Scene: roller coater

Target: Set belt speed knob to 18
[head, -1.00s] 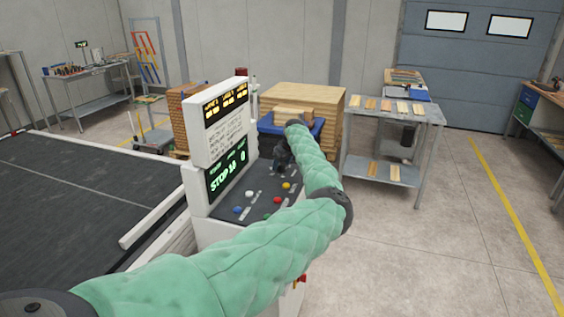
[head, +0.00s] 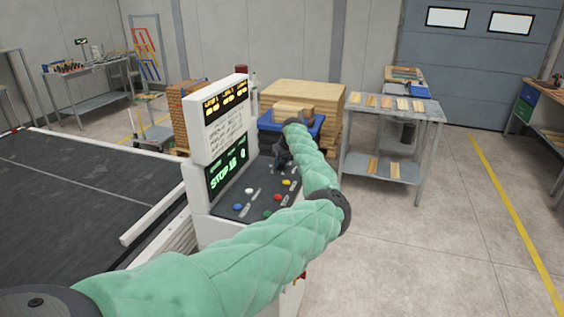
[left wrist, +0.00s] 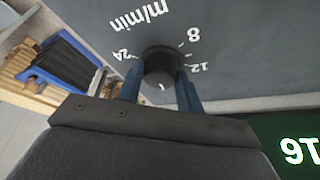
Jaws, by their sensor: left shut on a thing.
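The belt speed knob (left wrist: 160,62) is a round black knob on the dark panel (left wrist: 245,45) in the left wrist view. Around it are "m/min", 8, 12 and 24; other marks are hidden by my gripper. A small white pointer mark shows on its side nearest my gripper. My left gripper (left wrist: 160,86) is shut on the knob, one blue finger on each side. In the head view my left gripper (head: 281,158) is at the panel's far end and hides the knob. The green display (head: 227,170) shows STOP and a number that looks like 16 in the left wrist view (left wrist: 300,151). My right gripper is not in view.
Blue, white, yellow, red and green controls sit on the near panel, including a blue button (head: 237,207) and a red one (head: 277,198). The upright display housing (head: 218,135) stands close left of my gripper. A blue tray (head: 316,132) lies beyond.

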